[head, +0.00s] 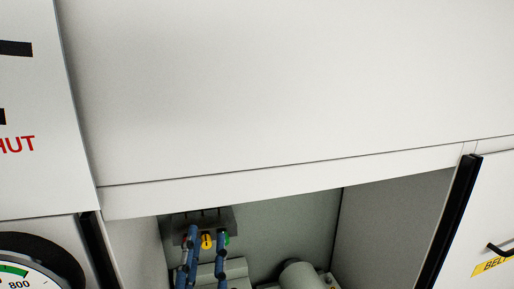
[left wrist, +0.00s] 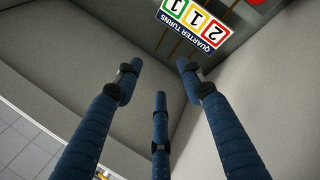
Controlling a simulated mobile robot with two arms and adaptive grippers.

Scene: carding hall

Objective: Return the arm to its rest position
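My left gripper (head: 206,246) shows low in the head view as blue jointed fingers inside an open cabinet recess. It is in front of a dark bracket (head: 210,217) with red, yellow (head: 207,240) and green parts. In the left wrist view my left gripper (left wrist: 160,78) has its three blue fingers spread apart, with nothing between them. Beyond the fingertips is a "QUARTER TURNS" label (left wrist: 196,22) with coloured number squares, upside down. The fingers look clear of it. My right gripper is not in view.
The recess has a white upper lip (head: 290,180) and a grey right side wall (head: 390,220). A dial gauge (head: 35,265) is at far left, a dark handle (head: 498,249) at far right.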

